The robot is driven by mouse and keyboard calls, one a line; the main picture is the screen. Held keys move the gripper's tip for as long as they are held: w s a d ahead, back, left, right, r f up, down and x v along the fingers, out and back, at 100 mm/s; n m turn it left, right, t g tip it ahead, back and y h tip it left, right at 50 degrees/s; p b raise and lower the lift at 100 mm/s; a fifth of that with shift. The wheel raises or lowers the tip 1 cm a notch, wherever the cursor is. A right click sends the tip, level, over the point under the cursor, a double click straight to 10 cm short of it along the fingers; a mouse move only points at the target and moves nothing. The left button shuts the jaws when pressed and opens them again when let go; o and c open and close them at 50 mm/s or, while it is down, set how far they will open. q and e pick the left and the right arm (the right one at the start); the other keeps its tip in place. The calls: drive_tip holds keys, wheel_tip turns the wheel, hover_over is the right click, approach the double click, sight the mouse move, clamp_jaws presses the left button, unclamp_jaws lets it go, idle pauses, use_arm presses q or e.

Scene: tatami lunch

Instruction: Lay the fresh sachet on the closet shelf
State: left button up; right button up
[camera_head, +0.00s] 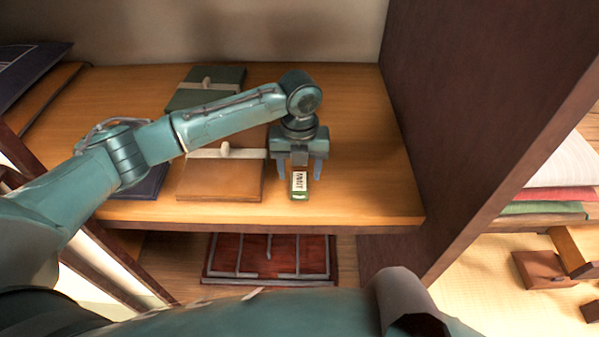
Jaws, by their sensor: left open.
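The sachet (299,185) is a small green-edged packet with a white label and dark lettering. It appears to lie on the wooden closet shelf (365,195), close to the front edge. My left gripper (300,172) is above it, pointing down, with its two fingers open on either side of the sachet's far end. I cannot tell whether a finger touches it. The far end of the sachet is partly hidden by the gripper. My right gripper is out of view.
A tan folded bundle (222,181) lies left of the sachet, and a dark green one (206,87) lies behind. A dark upright panel (470,120) bounds the shelf on the right. Below is a red tray-like panel (222,255). The shelf right of the gripper is clear.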

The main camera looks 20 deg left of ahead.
sight(300, 176)
use_arm(q)
wheel_tip(300, 176, up, 10)
drive_tip(key=shift+r, duration=0.25)
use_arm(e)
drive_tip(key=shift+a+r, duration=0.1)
